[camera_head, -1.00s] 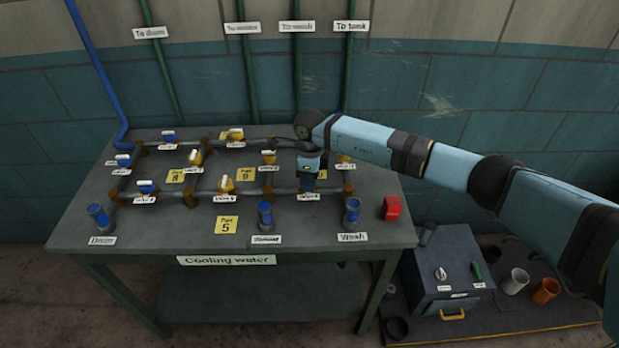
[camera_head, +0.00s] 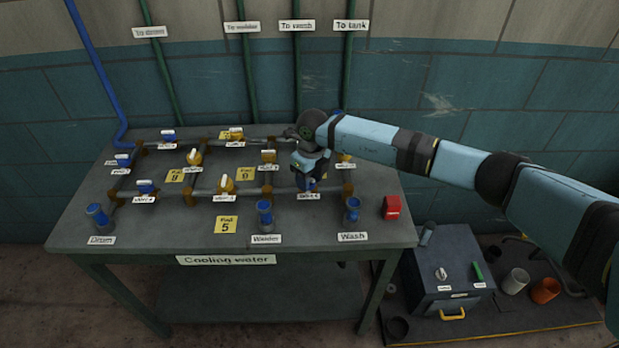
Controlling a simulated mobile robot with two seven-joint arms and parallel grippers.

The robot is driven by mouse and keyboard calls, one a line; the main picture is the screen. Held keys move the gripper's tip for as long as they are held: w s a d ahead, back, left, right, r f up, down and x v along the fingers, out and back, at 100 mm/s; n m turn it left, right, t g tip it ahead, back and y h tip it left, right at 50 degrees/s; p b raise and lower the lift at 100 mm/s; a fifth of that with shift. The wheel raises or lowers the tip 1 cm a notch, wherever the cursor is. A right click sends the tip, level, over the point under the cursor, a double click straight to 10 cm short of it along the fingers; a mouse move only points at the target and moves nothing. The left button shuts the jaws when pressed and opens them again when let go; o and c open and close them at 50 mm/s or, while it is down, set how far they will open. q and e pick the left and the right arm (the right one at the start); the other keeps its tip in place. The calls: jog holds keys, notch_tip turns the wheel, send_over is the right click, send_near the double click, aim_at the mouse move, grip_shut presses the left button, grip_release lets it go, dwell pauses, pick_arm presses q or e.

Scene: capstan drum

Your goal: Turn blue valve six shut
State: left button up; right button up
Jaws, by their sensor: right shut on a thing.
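A blue valve (camera_head: 309,187) sits on the front pipe run at the right of the bench, above a small white label (camera_head: 308,196) whose number is too small to read surely. My right gripper (camera_head: 306,179) reaches down onto this valve from above and is shut on its handle. The gripper and wrist hide most of the handle, so its exact angle cannot be told. My left gripper is not in view.
Other blue (camera_head: 145,187) and yellow (camera_head: 226,184) valves stand along the pipes on the grey bench (camera_head: 160,240). Three blue cups line the front, with a red block (camera_head: 391,207) at right. A grey box (camera_head: 445,270) stands on the floor mat.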

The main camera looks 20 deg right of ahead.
aim_at(312, 179)
jog(key=m, duration=0.5)
jog(key=shift+r+m+p, duration=0.1)
jog(key=shift+m+p, duration=0.2)
jog(key=shift+p, duration=0.1)
jog(key=m+p, duration=0.1)
jog(key=m, duration=0.4)
jog(key=shift+a+m+t, duration=0.15)
jog(key=shift+m+t, duration=0.15)
jog(key=shift+t, duration=0.1)
jog(key=o, duration=0.9)
jog(key=r, duration=0.4)
jog(key=r+b, duration=0.1)
jog(key=r, duration=0.4)
jog(key=d+r, duration=0.1)
jog(key=r, duration=0.3)
jog(key=shift+s+r, duration=0.3)
jog(key=shift+r, duration=0.05)
